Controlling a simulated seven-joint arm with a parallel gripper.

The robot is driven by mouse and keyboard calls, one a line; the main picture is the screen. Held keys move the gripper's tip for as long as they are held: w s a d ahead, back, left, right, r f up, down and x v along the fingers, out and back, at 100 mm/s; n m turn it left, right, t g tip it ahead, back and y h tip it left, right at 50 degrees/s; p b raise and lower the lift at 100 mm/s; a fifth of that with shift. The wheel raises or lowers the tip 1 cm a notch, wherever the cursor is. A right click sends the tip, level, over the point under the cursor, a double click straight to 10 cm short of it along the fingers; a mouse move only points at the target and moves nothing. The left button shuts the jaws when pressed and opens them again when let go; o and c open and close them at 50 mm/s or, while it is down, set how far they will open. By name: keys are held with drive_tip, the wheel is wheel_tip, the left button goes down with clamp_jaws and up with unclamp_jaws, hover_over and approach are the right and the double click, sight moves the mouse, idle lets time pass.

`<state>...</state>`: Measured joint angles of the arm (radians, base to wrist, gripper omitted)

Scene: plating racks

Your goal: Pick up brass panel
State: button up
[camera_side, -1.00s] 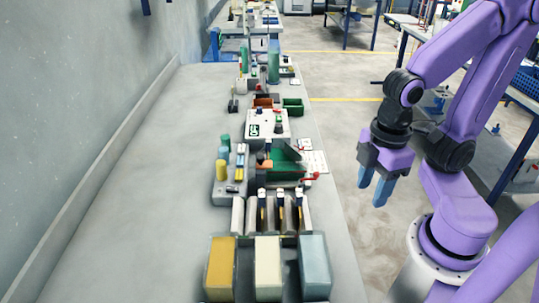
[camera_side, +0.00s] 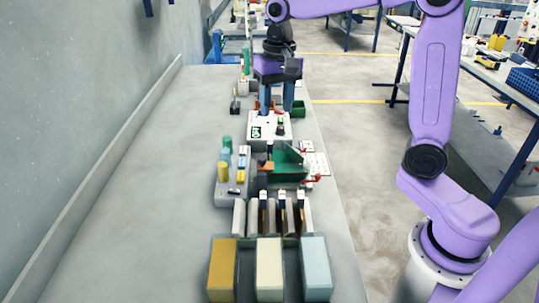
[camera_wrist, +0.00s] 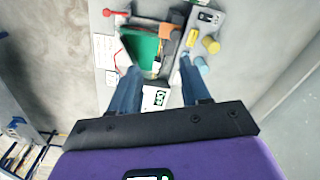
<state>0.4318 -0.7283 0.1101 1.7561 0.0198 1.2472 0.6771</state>
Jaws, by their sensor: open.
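My gripper (camera_side: 276,108) is high over the bench, above the white box with a small display. Its two blue fingers are apart with nothing between them, also in the wrist view (camera_wrist: 159,68). I cannot tell for sure which piece is the brass panel. The rack and blocks are well away from my gripper and do not show in the wrist view.
The white box (camera_side: 258,127) lies below my fingers. A green tray (camera_side: 287,168) and a red-handled lever (camera_side: 312,179) are nearer the camera. Yellow, blue and green cylinders (camera_side: 223,169) stand on a grey base. The bench's left side (camera_side: 140,170) is clear.

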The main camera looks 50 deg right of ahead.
drive_tip(key=w+d+r+m, duration=0.1)
drive_tip(key=w+d+m, duration=0.4)
drive_tip(key=w, duration=0.1)
hover_over(270, 141)
drive_tip(key=f, duration=1.1)
drive_tip(key=shift+s+d+f, duration=0.2)
drive_tip(key=shift+d+f, duration=0.05)
drive_tip(key=shift+f, duration=0.05)
drive_tip(key=shift+w+a+f, duration=0.1)
drive_tip(key=shift+a+f, duration=0.05)
drive_tip(key=shift+f, duration=1.2)
drive_tip(key=shift+w+a+f, duration=0.1)
drive_tip(key=shift+f, duration=1.2)
clamp_jaws()
